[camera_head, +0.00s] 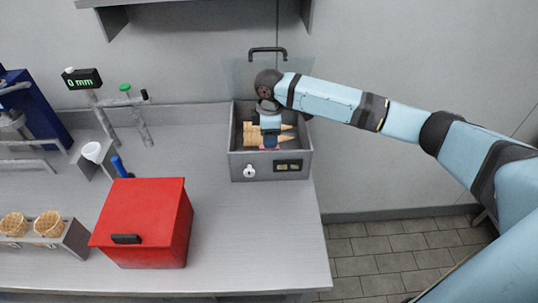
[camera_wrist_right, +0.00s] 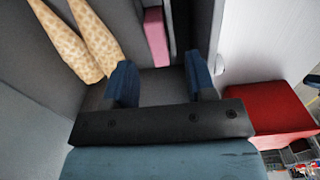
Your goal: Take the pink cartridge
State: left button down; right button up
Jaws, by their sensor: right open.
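The pink cartridge (camera_wrist_right: 156,37) stands in a narrow slot inside the grey bin (camera_head: 240,160). A little pink (camera_head: 268,149) shows in the head view, just below my right gripper (camera_head: 270,138). In the right wrist view the blue fingers of my right gripper (camera_wrist_right: 161,80) are apart, with nothing between them. The cartridge lies beyond the fingertips, roughly in line with the gap. My left gripper is not in view.
Cones (camera_head: 288,127) lie in the bin, left of the cartridge in the right wrist view (camera_wrist_right: 95,40). A red box (camera_head: 145,220) stands on the counter. Waffle bowls (camera_head: 48,224) sit in a holder at far left. The bin's transparent lid (camera_head: 240,72) stands raised.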

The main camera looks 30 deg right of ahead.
jog(key=shift+w+f, duration=0.15)
jog(key=shift+f, duration=2.6)
jog(key=shift+c, duration=0.5)
grip_shut()
